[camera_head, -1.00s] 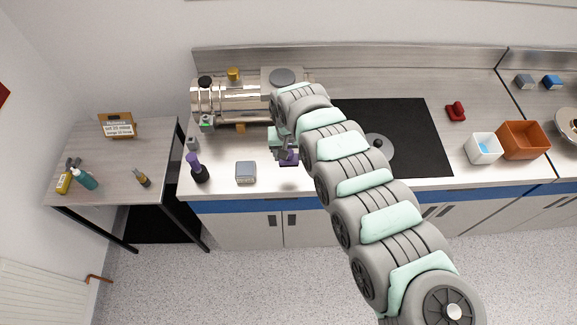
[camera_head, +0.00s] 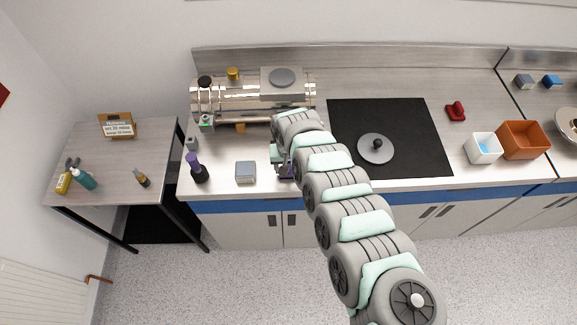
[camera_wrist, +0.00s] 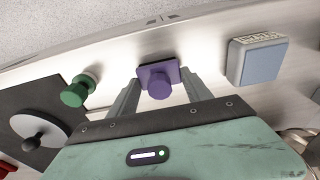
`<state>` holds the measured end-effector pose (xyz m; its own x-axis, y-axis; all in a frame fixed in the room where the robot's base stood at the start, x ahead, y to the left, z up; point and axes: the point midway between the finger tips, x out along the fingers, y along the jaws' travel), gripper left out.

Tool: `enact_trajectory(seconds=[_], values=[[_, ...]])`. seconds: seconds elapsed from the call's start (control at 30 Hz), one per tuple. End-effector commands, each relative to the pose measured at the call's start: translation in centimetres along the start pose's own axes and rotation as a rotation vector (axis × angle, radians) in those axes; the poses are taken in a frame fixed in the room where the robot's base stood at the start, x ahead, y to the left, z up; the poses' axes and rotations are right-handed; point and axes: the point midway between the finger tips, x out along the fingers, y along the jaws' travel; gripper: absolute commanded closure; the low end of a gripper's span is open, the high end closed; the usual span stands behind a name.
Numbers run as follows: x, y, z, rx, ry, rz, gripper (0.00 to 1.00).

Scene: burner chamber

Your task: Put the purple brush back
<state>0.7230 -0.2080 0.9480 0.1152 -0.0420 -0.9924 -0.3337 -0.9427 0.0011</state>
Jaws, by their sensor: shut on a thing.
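My gripper (camera_head: 283,166) is low over the front part of the steel counter, right of the grey-blue box. It also shows in the wrist view (camera_wrist: 158,90), its two fingers shut on a purple block with a round knob (camera_wrist: 160,84). I cannot see bristles on the block or tell whether its underside touches the counter. In the head view my arm mostly hides it, with a bit of purple (camera_head: 286,176) showing. A dark upright item with a purple top (camera_head: 196,166) stands at the counter's left end; I cannot tell which purple thing is the brush.
The grey-blue box (camera_head: 245,172) is close to my gripper. A green-knobbed item (camera_wrist: 76,91) stands on its other side. The steel burner chamber (camera_head: 240,98) lies behind. A black hob (camera_head: 410,130) with a round lid (camera_head: 375,149) is to the right.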

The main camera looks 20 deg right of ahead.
Motion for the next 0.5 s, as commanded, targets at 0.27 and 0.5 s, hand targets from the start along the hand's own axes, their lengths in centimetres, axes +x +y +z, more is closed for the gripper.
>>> enact_trajectory(seconds=[0.27, 0.5], values=[[0.01, 0.00, 0.02, 0.000, 0.000, 0.000, 0.21], [-0.03, 0.01, 0.01, 0.000, 0.000, 0.000, 0.21]])
